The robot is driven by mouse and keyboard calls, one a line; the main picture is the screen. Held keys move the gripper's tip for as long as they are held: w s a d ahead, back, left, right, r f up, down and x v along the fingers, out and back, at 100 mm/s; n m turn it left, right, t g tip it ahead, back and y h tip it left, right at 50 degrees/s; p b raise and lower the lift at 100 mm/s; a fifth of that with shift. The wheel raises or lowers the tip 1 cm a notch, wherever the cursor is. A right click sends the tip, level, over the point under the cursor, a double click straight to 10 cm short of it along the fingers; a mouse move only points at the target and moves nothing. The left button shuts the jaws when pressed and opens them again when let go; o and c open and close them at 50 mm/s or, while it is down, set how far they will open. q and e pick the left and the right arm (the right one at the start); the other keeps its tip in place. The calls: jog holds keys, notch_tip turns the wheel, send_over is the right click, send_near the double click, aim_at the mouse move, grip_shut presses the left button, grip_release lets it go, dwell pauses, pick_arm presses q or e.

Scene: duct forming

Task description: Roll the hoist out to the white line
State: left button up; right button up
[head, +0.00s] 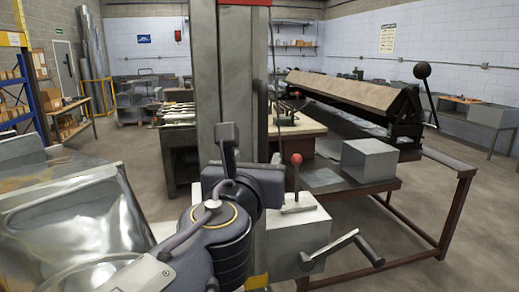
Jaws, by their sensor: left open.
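The hoist stands close in front of me, its tall grey mast (233,85) rising out of the top of the head view, with a red band near the top. Low on its right side are a pale box (295,235), a lever with a red knob (296,159) and a crank handle (345,247). My left gripper (228,148) is open in front of the mast, with my dark wrist just below it. I cannot tell whether it touches the mast. The hoist's base is mostly hidden by my arm. No white line shows. My right gripper is not in view.
Shiny sheet-metal ducts (75,215) crowd the left. A red-framed bench (410,185) with a square duct piece (369,160) stands close at right, before a long bending machine (345,92). Blue shelving (15,100) is far left. Bare floor (480,230) shows at right.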

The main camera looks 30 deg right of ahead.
aim_at(263, 142)
pick_arm(q)
jog(key=p+x, duration=0.3)
jog(key=x, duration=0.7)
jog(key=shift+w+d, duration=0.25)
jog(key=shift+w, duration=0.05)
grip_shut()
dwell(1.0)
